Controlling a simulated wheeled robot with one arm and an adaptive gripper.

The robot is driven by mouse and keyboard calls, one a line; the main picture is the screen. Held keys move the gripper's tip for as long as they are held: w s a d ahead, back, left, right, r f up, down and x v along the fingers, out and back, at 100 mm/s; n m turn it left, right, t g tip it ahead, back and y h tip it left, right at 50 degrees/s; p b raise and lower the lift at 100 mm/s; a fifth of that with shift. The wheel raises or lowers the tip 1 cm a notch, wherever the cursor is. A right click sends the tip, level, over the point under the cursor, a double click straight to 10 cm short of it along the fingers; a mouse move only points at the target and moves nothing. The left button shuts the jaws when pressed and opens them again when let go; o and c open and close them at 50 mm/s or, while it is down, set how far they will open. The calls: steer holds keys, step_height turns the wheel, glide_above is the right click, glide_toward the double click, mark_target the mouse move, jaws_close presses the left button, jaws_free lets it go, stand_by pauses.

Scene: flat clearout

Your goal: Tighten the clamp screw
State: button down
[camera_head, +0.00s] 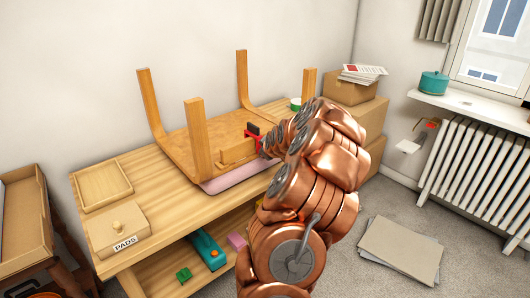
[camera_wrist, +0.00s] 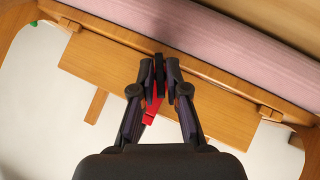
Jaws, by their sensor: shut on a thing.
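A red clamp (camera_head: 254,141) with a dark upper end sits at the edge of an upturned wooden piece of furniture (camera_head: 197,140), by a light wooden block (camera_head: 238,152). In the wrist view the red clamp (camera_wrist: 151,112) shows between and below my fingers. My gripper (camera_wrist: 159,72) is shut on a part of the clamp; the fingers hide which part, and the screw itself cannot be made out. In the head view my copper arm covers most of the gripper. The block also shows in the wrist view (camera_wrist: 100,64), lying along the wooden rail.
The furniture rests legs up on a pink pad (camera_head: 225,182) on a wooden bench (camera_head: 165,205). An empty tray (camera_head: 127,190) and a box labelled PADS (camera_head: 118,239) stand at the left. Cardboard boxes (camera_head: 366,116) are behind my arm. Flat sheets (camera_head: 400,250) lie on the floor.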

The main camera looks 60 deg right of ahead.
steer(key=shift+w+d+m+y+b, duration=0.1)
steer(key=shift+m+y+b, duration=0.4)
steer(key=shift+y+b, duration=0.4)
steer(key=shift+m+t+y+b, duration=0.3)
steer(key=shift+t+y+b, duration=0.15)
steer(key=shift+b, duration=0.4)
steer(key=shift+r, duration=0.1)
stand_by(0.5)
steer(key=c, duration=1.3)
jaws_free()
steer(key=v, duration=1.2)
steer(key=shift+d+r, duration=0.1)
